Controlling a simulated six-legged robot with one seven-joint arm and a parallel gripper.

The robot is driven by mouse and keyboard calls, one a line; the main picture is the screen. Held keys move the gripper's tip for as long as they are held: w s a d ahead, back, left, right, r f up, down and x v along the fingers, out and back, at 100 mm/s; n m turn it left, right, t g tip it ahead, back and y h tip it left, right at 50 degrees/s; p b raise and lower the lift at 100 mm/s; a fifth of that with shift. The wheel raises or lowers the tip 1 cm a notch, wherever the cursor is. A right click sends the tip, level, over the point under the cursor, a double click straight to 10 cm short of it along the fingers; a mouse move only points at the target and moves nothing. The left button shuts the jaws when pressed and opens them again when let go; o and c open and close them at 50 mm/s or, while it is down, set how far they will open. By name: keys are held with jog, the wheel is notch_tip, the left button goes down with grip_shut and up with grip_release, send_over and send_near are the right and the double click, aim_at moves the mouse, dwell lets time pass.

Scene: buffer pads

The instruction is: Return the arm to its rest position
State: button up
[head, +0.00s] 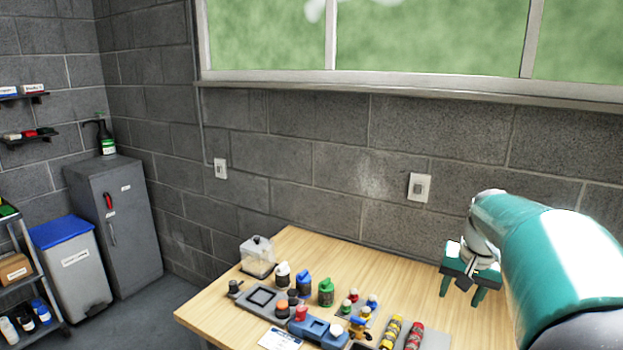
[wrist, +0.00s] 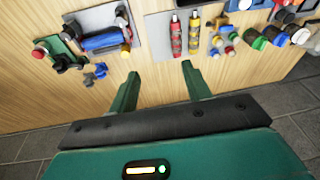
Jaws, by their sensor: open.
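My gripper (head: 462,292) is at the right in the head view, above the right part of the wooden table (head: 230,311). Its two green fingers point down and stand apart with nothing between them. In the wrist view my gripper (wrist: 159,80) is also open and empty, with bare table beyond the fingertips. My teal and white arm reaches in from the right edge of the head view.
Bottles, small coloured parts and a clear box (head: 257,256) stand on the table. A grey tray (wrist: 107,29) holds a blue part; another grey panel (wrist: 158,27) holds red and yellow cylinders. A block wall stands behind. A grey cabinet (head: 125,230) and bin (head: 77,275) are left.

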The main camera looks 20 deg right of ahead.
jog(key=s+a+r+n+t, duration=0.1)
jog(key=s+a+n, duration=0.1)
jog(key=a, duration=0.6)
jog(key=s+a+r+n+t, duration=0.1)
jog(key=s+a+n, duration=0.1)
jog(key=a, duration=0.6)
jog(key=s+a+f+n, duration=0.1)
jog(key=s+a+n, duration=0.1)
jog(key=s+a, duration=0.2)
jog(key=s+a+f+n+t, duration=0.1)
jog(key=s+a, duration=0.3)
jog(key=a, duration=0.4)
jog(key=shift+a+f+n+y, duration=0.25)
jog(key=shift+f+n+y, duration=0.2)
jog(key=shift+n, duration=0.25)
jog(key=shift+c, duration=1.3)
